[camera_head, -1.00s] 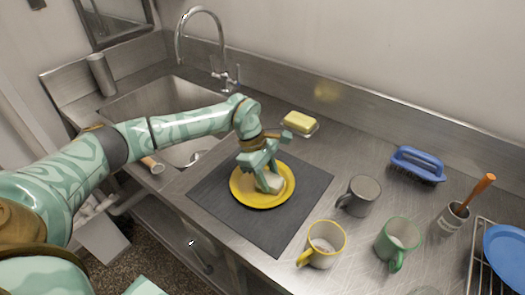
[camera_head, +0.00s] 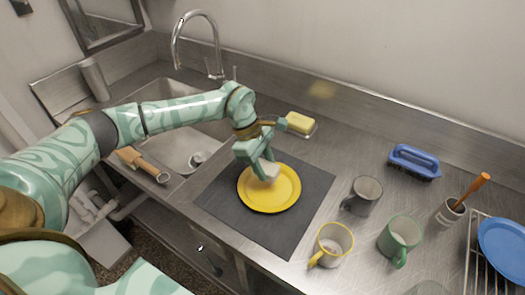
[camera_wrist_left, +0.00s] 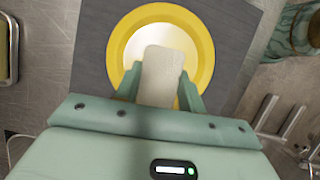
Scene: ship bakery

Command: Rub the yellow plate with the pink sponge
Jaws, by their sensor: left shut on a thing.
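The yellow plate (camera_head: 272,203) lies on a dark grey mat (camera_head: 285,228) on the steel counter. My left gripper (camera_head: 259,164) is over the plate's back-left part. It is shut on a pale, whitish block, taken as the sponge (camera_head: 266,171); it looks more off-white than pink. In the left wrist view the sponge (camera_wrist_left: 161,75) sits between the fingers, over the yellow plate (camera_wrist_left: 205,45), whose centre looks paler. The sponge's lower end is at the plate's surface, but I cannot tell for sure whether it touches. My right gripper is not in view.
A yellow block (camera_head: 299,122) on a dish stands behind the mat. A grey mug (camera_head: 364,195), yellow mug (camera_head: 331,245), green mug (camera_head: 400,238), blue brush (camera_head: 414,160) and rack with a blue plate (camera_head: 502,248) are to the right. The sink (camera_head: 178,145) is left.

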